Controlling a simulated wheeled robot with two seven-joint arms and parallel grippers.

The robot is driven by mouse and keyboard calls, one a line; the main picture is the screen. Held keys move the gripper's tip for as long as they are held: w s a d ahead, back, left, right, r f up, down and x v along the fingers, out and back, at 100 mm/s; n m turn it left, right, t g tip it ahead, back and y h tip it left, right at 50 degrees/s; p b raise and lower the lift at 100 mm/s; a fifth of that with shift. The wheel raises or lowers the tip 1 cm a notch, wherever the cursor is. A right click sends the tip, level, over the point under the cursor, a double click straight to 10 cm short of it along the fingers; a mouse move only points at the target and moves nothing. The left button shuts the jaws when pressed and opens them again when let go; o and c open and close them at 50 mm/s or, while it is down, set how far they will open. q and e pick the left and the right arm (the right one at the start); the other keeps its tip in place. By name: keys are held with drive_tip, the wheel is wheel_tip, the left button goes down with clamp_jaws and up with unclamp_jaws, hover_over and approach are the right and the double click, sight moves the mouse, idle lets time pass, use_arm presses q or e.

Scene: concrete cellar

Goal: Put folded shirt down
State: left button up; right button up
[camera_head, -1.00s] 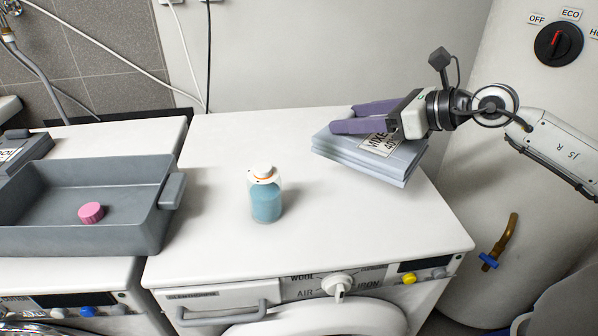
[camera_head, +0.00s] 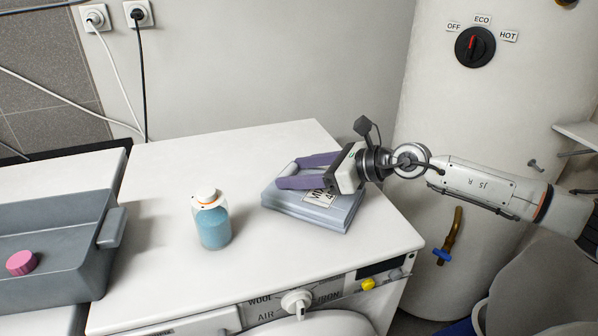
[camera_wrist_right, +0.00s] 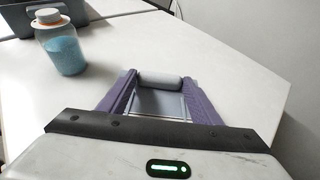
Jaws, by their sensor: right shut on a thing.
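The folded shirt (camera_head: 300,215) is a grey-blue stack of flat layers with a white label, partly covered by my gripper. It is at the right part of the white washing machine top (camera_head: 165,265), low over it or on it; I cannot tell if it touches all along. My right gripper (camera_head: 286,173), with purple fingers, comes from the right and is shut on the shirt. In the right wrist view the shirt (camera_wrist_right: 160,104) shows between the two fingers. My left gripper is not in view.
A bottle of blue stuff with a white cap (camera_head: 212,222) stands left of the shirt. A grey tray (camera_head: 75,275) with a pink piece (camera_head: 21,262) is at the far left. A boiler with a dial (camera_head: 475,47) stands behind right. The machine top behind the bottle is clear.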

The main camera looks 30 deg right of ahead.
drive_tip(key=o, duration=1.3)
drive_tip(key=shift+f, duration=0.1)
